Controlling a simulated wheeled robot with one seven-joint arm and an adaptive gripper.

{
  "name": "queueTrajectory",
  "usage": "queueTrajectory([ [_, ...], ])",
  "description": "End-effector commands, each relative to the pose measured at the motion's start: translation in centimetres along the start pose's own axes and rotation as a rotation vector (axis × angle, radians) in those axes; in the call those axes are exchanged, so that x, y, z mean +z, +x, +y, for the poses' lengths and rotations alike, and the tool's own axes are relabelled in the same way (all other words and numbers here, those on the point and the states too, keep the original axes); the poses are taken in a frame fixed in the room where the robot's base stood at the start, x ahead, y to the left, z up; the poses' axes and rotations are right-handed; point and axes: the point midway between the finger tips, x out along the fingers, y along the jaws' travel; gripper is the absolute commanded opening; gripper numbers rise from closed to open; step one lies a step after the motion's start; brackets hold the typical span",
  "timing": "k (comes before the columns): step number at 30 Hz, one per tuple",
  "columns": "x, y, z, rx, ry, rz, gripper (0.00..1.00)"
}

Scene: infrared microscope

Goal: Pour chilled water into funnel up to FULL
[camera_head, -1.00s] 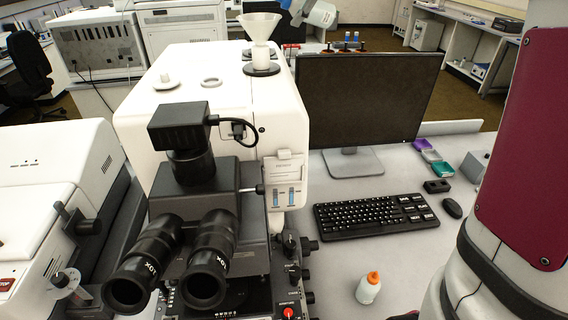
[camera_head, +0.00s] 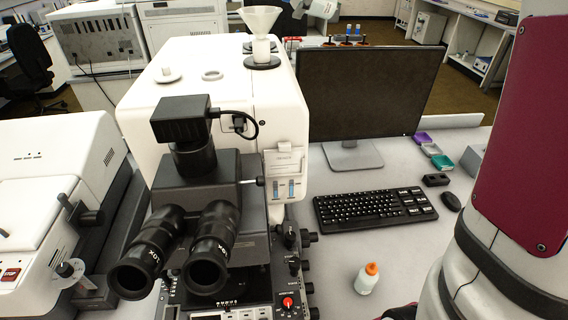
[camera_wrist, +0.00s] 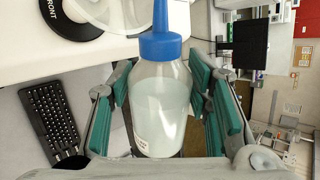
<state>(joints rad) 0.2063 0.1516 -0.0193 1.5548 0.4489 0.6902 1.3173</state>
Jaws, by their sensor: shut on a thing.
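In the wrist view my gripper (camera_wrist: 168,108) is shut on a clear bottle (camera_wrist: 160,112) with a blue cap and nozzle (camera_wrist: 160,42). Pale liquid fills much of the bottle; its exact tilt is hard to tell. The white funnel (camera_head: 261,20) stands on top of the white microscope housing (camera_head: 225,75). Part of the funnel (camera_wrist: 108,12) shows left of the nozzle in the wrist view, apart from it. Two small gauges with blue columns (camera_head: 277,190) are on the housing's front; their marks are too small to read. In the head view, the held bottle is out of sight.
A monitor (camera_head: 358,95) stands right of the housing, with a keyboard (camera_head: 373,208) before it. An orange-capped bottle (camera_head: 366,280) stands on the bench (camera_head: 425,270). A round white cap (camera_head: 167,75) sits on the housing, left of the funnel. Black eyepieces (camera_head: 180,245) stick out in front.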

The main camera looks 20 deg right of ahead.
Motion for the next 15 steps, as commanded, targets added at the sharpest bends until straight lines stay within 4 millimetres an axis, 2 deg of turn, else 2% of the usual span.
queueTrajectory([
  [15, 0.10, -0.34, -0.30, -0.002, -0.037, 0.035, 0.16],
])
